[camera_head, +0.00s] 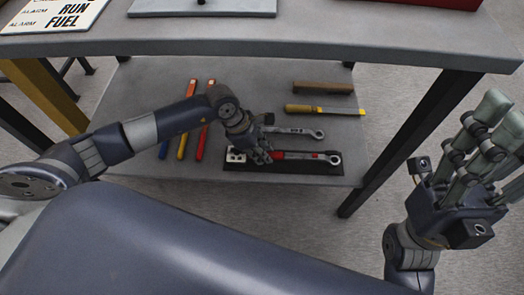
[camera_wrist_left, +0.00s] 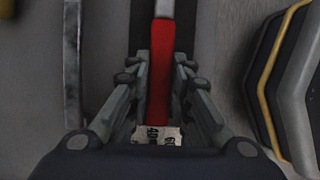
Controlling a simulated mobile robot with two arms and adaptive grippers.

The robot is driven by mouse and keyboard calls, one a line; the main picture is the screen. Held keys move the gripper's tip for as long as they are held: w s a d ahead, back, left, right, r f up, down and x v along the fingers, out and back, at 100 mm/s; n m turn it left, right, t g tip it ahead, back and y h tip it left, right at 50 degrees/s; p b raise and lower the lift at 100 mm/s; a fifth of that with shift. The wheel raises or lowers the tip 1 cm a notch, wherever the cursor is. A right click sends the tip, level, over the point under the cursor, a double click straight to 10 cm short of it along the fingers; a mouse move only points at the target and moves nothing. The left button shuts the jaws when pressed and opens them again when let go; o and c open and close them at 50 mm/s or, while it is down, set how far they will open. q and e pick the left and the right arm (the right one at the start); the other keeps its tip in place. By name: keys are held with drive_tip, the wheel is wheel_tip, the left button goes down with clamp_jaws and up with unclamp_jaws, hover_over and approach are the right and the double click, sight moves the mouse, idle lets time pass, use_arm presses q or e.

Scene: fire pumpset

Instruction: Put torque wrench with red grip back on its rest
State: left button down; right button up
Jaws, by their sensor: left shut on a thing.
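The torque wrench with the red grip (camera_head: 300,155) lies lengthwise over its long dark rest (camera_head: 335,170) on the lower shelf, with its ring end to the right. I cannot tell whether it touches the rest. My left gripper (camera_head: 262,156) is shut on it near its left end, and the fingers hide part of it. In the left wrist view the red grip (camera_wrist_left: 161,75) runs between the fingers (camera_wrist_left: 160,85), with a printed white scale near the palm. My right gripper (camera_head: 500,112) is open and empty, to the right of the table, away from the shelf.
A grey wrench (camera_head: 300,131) lies just behind the rest. A yellow-handled tool (camera_head: 325,110) and a brown bar (camera_head: 322,86) lie farther back. Several coloured-handled tools (camera_head: 183,130) lie left, near my arm. The tabletop (camera_head: 260,38) overhangs the lower shelf (camera_head: 255,90); a dark leg (camera_head: 410,140) stands right.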

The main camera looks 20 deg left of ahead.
use_arm(q)
drive_tip(key=shift+f, duration=0.15)
drive_tip(key=c, duration=1.4)
unclamp_jaws()
drive_tip(key=shift+o, duration=0.2)
drive_tip(key=shift+f, duration=0.15)
